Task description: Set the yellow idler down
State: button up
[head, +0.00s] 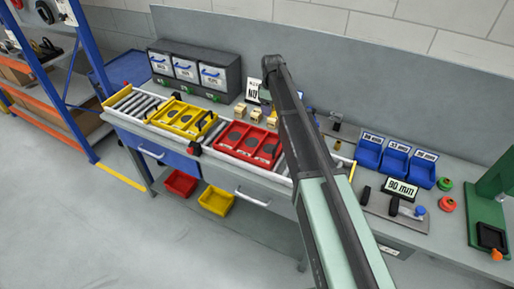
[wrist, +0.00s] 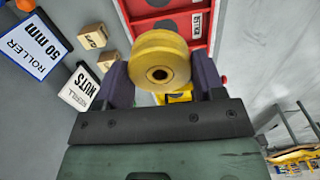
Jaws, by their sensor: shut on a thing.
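The yellow idler (wrist: 152,46) is a grooved wheel with a dark centre hole. It sits between the two dark fingers of my gripper (wrist: 163,72), which is shut on it in the wrist view. Behind the idler is a red tray (wrist: 151,25) with dark discs in its compartments; it also shows in the head view (head: 268,163), on the roller track. In the head view my arm crosses the middle of the picture, and I cannot make out the gripper or the idler there. A gap between idler and tray cannot be judged.
A yellow tray (head: 204,130) with dark parts stands left of the red tray. Small cardboard boxes (wrist: 92,37) and label cards (wrist: 34,47) lie beside the track. Blue bins (head: 395,163) stand at the right. A drawer cabinet (head: 222,72) stands behind.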

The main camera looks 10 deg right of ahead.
aim_at(270, 149)
jog(key=shift+s+d+r+n, duration=0.1)
jog(key=shift+s+d+n, duration=0.2)
jog(key=shift+n, duration=0.5)
jog(key=shift+w, duration=0.1)
notch_tip(270, 149, down, 21)
jog(key=b, duration=2)
jog(key=shift+a+r+b, duration=0.1)
jog(key=shift+b, duration=0.2)
jog(key=shift+r+p, duration=0.3)
jog(key=shift+r, duration=0.05)
jog(key=shift+f, duration=0.25)
jog(key=o, duration=1.2)
jog(key=shift+o, duration=0.2)
jog(key=shift+r, duration=0.1)
